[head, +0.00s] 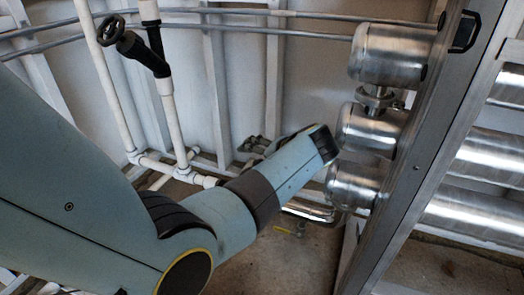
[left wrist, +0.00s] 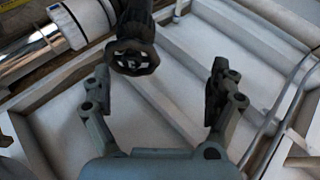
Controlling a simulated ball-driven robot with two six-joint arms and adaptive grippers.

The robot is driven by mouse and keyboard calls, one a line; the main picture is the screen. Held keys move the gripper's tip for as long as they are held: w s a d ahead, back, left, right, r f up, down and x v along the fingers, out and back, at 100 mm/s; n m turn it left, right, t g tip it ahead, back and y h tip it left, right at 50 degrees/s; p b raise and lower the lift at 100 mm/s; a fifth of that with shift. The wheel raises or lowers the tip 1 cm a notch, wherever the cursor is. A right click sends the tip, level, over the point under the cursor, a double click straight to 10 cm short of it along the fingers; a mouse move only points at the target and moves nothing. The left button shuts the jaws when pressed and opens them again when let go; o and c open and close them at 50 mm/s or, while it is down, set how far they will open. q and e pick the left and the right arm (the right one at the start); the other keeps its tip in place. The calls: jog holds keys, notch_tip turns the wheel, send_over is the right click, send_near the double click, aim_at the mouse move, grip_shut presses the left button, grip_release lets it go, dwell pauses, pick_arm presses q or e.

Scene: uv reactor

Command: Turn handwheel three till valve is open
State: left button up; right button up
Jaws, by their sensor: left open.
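A black handwheel (left wrist: 132,57) with an open spoked rim shows in the left wrist view, on a dark valve body that runs up out of the frame. My left gripper (left wrist: 160,76) is open and empty, and the wheel lies beyond its fingers, closer to the left finger. A gap shows between the wheel and both fingers. In the head view, a black handwheel (head: 111,30) sits on a tilted black valve on a white pipe at upper left. I cannot tell which wheel is number three. My left gripper (head: 250,152) is small and partly hidden behind my arm there.
Shiny steel cylinders (head: 392,52) stand at the right on a metal frame post (head: 425,150). White pipes (head: 172,115) run down to the floor at left. Two grey rails (head: 240,22) cross the back wall. Some floor (head: 290,265) is clear below my arm.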

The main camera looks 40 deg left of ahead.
pick_arm(q)
jog(key=shift+r, duration=2.25)
